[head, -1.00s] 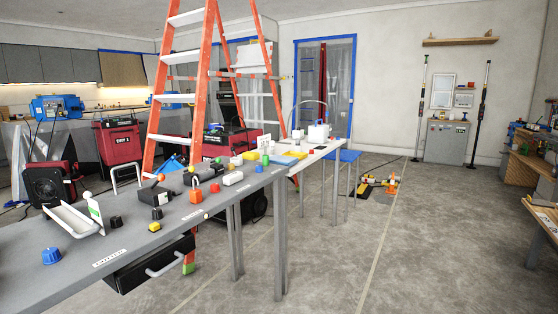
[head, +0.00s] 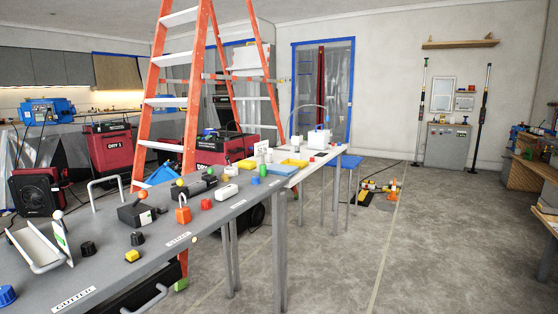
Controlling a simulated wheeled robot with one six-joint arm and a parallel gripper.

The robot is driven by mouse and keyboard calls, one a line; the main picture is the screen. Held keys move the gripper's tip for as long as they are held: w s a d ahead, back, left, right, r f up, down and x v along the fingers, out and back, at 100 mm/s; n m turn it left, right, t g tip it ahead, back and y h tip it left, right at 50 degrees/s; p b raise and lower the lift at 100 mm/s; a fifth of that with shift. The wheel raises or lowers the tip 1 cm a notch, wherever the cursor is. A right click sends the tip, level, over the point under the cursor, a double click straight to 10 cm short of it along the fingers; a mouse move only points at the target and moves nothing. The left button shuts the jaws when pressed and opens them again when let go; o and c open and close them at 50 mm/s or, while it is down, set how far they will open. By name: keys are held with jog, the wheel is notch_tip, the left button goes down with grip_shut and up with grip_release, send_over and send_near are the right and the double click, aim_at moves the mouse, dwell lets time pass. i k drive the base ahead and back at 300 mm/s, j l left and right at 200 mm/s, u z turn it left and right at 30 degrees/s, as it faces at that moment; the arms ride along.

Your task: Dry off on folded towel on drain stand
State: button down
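I cannot make out a folded towel or a drain stand for certain. At the far end of the long grey table (head: 215,225) is a pale section with a yellow tray (head: 293,163) and a white container (head: 319,139) with a thin curved tube. A second yellow piece (head: 246,164) lies nearer, beside a small green cylinder (head: 263,170).
An orange stepladder (head: 190,110) stands behind the table, with red dryers (head: 108,148) at left. Several small knobs and blocks, including an orange padlock-like piece (head: 183,214), cover the near table. The concrete floor (head: 440,245) at right is mostly open; orange-yellow gear (head: 378,188) lies there.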

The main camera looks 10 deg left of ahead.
aim_at(273, 169)
jog(key=i+j, duration=0.2)
jog(key=i, duration=0.3)
jog(key=i+j, duration=0.2)
jog(key=i, duration=0.25)
jog(key=i+j, duration=0.2)
jog(key=i, duration=0.3)
jog(key=i+j, duration=0.25)
jog(key=i, duration=0.25)
jog(key=i+j, duration=0.2)
jog(key=i, duration=0.25)
jog(key=i+j, duration=0.2)
jog(key=i, duration=0.3)
jog(key=l+z, duration=0.05)
